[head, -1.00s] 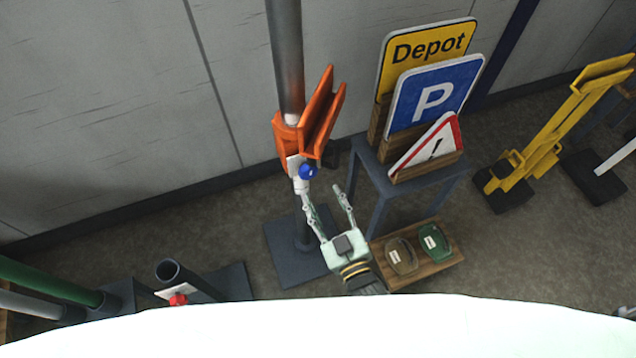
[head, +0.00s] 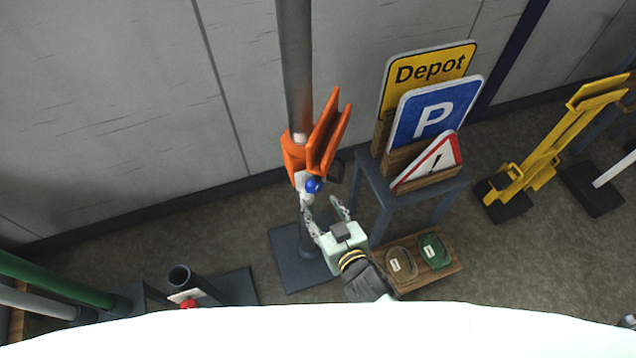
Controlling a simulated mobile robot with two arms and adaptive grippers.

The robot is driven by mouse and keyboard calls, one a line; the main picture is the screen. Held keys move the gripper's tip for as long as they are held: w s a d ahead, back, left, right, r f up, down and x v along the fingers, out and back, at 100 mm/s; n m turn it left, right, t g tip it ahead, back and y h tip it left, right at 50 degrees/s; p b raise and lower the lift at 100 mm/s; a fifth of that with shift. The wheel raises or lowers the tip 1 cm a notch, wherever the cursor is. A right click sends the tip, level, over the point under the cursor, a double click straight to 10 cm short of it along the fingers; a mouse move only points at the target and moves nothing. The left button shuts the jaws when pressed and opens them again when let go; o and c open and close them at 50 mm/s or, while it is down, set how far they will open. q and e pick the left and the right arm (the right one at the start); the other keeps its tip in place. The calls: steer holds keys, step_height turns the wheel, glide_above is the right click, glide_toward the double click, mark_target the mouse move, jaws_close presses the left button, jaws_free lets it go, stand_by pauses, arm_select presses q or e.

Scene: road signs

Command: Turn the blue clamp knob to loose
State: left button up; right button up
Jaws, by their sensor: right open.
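The blue clamp knob (head: 314,185) sits on the front of an orange clamp bracket (head: 318,140) fixed around a grey upright pole (head: 295,60). A white label plate lies just left of the knob, partly hidden. My right gripper (head: 324,205) is open just below the knob, its two fingers pointing up towards it. The left finger is close to the pole under the clamp; I cannot tell if any finger touches the knob. My left gripper is not in view.
A stand (head: 430,190) to the right holds the Depot sign (head: 433,70), the blue P sign (head: 434,117) and a warning triangle. A wooden board (head: 440,268) with two items lies below. A short tube (head: 180,276) with a red knob (head: 188,304) stands lower left.

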mark_target(318, 187)
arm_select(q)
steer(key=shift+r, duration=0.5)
arm_select(e)
steer(key=shift+m+h, duration=0.4)
steer(key=shift+m, duration=0.1)
steer(key=x, duration=0.5)
steer(key=d+x, duration=0.1)
steer(key=x, duration=0.1)
steer(key=shift+w+r, duration=0.15)
steer(key=shift+w, duration=0.45)
steer(key=shift+c, duration=0.2)
steer(key=c, duration=1)
steer(key=shift+a+n+h+b, duration=0.1)
steer(key=shift+n+h+b, duration=0.4)
steer(key=shift+b, duration=0.6)
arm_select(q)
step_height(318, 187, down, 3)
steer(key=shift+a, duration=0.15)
arm_select(e)
steer(key=shift+r+n, duration=0.2)
steer(key=shift+n, duration=0.2)
